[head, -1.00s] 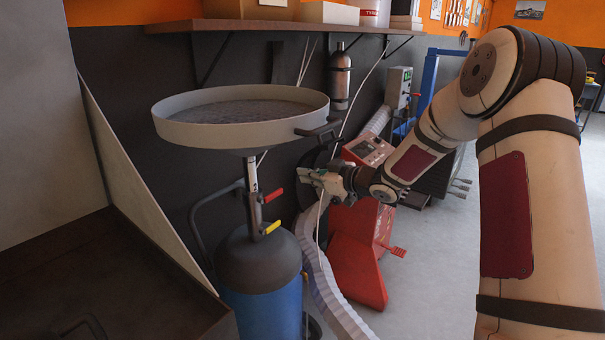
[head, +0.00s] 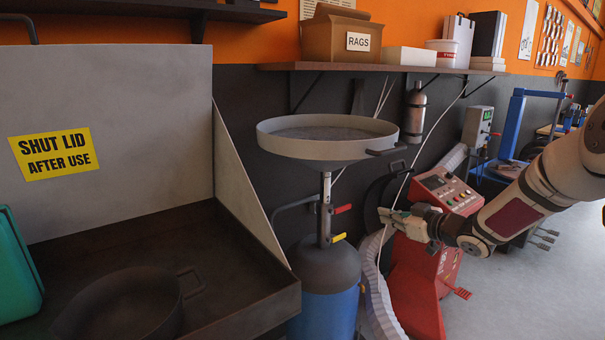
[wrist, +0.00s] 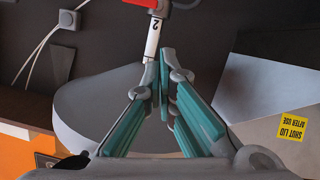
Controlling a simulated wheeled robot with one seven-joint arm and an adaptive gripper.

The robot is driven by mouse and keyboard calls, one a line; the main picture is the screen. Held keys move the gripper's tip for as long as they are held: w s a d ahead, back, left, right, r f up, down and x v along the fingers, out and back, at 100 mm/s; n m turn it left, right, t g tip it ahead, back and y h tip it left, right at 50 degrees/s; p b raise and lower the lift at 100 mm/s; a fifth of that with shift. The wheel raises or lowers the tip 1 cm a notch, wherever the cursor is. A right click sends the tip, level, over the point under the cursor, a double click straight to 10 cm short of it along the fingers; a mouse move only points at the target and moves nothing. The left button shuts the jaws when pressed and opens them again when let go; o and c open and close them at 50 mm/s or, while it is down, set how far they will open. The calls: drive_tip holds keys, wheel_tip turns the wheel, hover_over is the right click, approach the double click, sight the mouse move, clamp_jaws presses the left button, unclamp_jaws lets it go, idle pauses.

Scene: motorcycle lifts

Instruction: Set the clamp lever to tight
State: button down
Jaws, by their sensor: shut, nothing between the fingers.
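A drain pan (head: 300,148) stands on a column above a blue-bottomed tank (head: 325,312). The column carries a red lever (head: 343,209) and, lower down, a yellow lever (head: 338,238), both pointing right. I cannot tell from the frames which one is the clamp lever. My gripper (head: 384,215) is shut and empty, right of the red lever at about its height in the picture, apart from it. In the wrist view my gripper (wrist: 164,62) has its teal fingers together, with the red lever (wrist: 143,3) cut off at the top edge beside a sleeve marked 2 (wrist: 153,40).
A sink-like basin with a raised lid (head: 110,130) and slanted side panel stands at left. A shelf (head: 380,68) with boxes runs above the pan. A red machine (head: 420,275) and a pale ribbed hose (head: 375,290) are below my gripper. Open floor lies at right.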

drive_tip(key=s+d+r+m+g+h+p, duration=0.25)
drive_tip(key=s+r+m+h, duration=0.35)
drive_tip(key=s+r+h, duration=0.7)
drive_tip(key=s+a+m+g+y, duration=0.1)
drive_tip(key=s+a+g+y, duration=0.1)
drive_tip(key=s, duration=1.6)
drive_tip(key=s+a+f+m+g+y+p, duration=0.1)
drive_tip(key=s+a+m+g+y, duration=0.1)
drive_tip(key=s, duration=1.6)
drive_tip(key=shift+a+f+g+y, duration=0.15)
drive_tip(key=shift+a+g+y, duration=0.35)
drive_tip(key=shift+a+g, duration=0.6)
